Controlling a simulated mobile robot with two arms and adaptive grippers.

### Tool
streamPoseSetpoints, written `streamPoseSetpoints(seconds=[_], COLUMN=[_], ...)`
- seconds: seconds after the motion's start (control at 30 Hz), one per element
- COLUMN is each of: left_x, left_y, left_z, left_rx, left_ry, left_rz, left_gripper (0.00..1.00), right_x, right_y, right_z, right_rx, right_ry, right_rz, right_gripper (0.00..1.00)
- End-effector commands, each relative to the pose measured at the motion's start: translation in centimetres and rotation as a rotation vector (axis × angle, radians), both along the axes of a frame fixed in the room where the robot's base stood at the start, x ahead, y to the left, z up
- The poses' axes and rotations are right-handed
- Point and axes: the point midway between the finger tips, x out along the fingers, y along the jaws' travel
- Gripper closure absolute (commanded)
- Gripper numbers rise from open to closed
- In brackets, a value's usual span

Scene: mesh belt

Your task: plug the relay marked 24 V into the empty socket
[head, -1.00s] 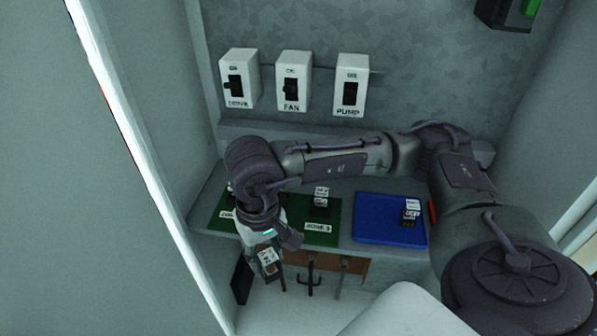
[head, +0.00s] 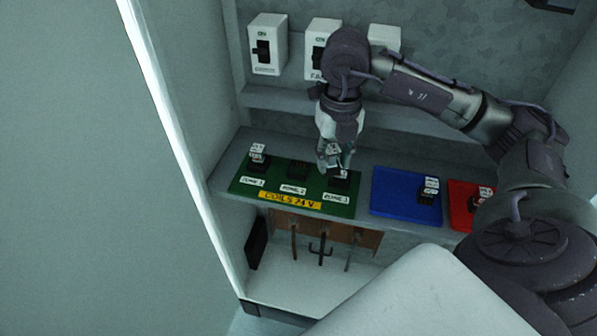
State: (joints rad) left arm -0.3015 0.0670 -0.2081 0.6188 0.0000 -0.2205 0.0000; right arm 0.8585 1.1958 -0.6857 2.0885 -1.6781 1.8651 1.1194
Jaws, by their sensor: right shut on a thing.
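A green board (head: 248,189) carries sockets labelled ZONE 1, ZONE 2 and ZONE 3 and a yellow COILS 24 V strip. A dark relay with white labels (head: 258,156) stands at ZONE 1. The ZONE 2 socket (head: 297,169) looks empty and black. My right gripper (head: 336,167) points down over ZONE 3, shut on a relay whose marking I cannot read. The gripper partly hides ZONE 3, so I cannot tell whether the held relay is above or touching what is there. My left gripper is out of view.
A blue mat (head: 391,190) holds one relay (head: 429,189). A red mat (head: 459,211) at its right holds another, partly covered by my arm. White switch boxes (head: 266,45) line the back wall. Hooked handles (head: 321,250) hang below the shelf.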

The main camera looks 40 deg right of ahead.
Motion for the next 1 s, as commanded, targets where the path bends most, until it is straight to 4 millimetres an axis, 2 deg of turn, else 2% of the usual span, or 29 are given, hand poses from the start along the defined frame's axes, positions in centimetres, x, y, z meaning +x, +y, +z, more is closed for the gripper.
streamPoseSetpoints(seconds=[0.1,0.3,0.47,0.8,1.0], left_x=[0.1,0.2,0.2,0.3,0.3], left_y=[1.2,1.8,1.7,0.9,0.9], left_z=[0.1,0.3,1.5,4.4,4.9], left_rx=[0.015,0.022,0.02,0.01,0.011], left_ry=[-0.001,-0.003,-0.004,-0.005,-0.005], left_rz=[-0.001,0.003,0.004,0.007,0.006], left_gripper=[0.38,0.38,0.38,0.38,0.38], right_x=[-0.1,0.1,2.2,9.2,11.0], right_y=[-1.3,-2.1,-1.4,0.7,1.1], right_z=[0.6,1.1,0.1,-4.3,-5.7], right_rx=[-0.004,-0.006,-0.002,-0.005,-0.007], right_ry=[0.001,-0.001,0.003,0.002,-0.001], right_rz=[-0.272,-0.493,-0.515,-0.514,-0.513], right_gripper=[0.99,0.99,0.99,0.99,0.99])
